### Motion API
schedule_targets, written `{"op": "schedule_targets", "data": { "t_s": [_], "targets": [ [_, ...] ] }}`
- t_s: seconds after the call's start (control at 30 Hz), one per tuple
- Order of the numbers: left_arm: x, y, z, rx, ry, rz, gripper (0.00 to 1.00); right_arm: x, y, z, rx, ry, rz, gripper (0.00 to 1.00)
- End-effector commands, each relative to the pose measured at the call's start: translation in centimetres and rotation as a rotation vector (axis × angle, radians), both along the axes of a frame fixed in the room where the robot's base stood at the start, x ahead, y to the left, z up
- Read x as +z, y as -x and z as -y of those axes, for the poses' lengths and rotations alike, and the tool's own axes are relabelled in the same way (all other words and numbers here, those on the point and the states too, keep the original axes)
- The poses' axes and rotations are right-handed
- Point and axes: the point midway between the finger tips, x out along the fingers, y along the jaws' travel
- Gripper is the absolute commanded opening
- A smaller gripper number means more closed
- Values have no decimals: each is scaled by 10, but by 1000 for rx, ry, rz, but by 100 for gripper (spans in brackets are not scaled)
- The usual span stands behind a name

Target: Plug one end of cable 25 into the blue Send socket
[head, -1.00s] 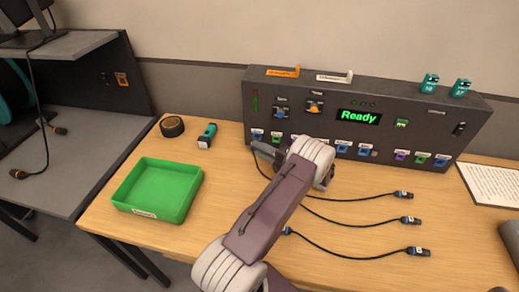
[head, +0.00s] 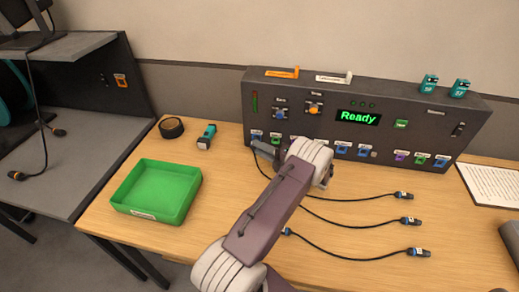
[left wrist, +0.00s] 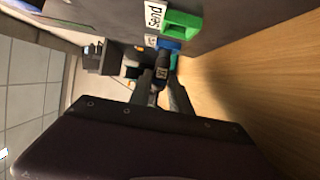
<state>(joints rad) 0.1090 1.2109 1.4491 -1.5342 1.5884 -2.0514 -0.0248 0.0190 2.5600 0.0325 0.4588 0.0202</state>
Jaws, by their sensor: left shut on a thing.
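My left gripper (head: 268,152) is at the lower left of the dark console, in front of its row of sockets. In the left wrist view its fingers (left wrist: 160,96) are shut on a dark cable plug (left wrist: 162,72) with a small pale label that I cannot read surely. The plug points at a blue socket (left wrist: 169,45) and its tip appears at or against it; I cannot tell whether it is seated. A green socket (left wrist: 182,22) with a "Send" label (left wrist: 157,16) beside it is adjacent. A thin black cable runs from near the gripper. My right gripper is not in view.
The console (head: 430,115) shows "Ready". Several loose cable plugs, one at the front right (head: 418,252), lie on the wooden table. A green tray (head: 127,208), a tape roll (head: 172,127) and a teal-and-black item (head: 207,136) are at the left. The front left tabletop is clear.

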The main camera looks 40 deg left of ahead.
Motion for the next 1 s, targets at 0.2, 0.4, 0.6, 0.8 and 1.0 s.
{"op": "schedule_targets", "data": {
  "t_s": [0.2,0.4,0.6,0.8,1.0],
  "targets": [
    [0,-2,-1,0,0,1,0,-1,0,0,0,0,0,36],
    [-1,-6,-4,0,0,0,0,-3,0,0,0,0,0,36],
    [0,-8,-5,0,0,0,0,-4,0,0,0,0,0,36],
    [0,-8,-5,0,0,0,0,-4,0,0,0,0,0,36],
    [0,-9,-5,0,0,1,0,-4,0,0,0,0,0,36]
  ]
}}
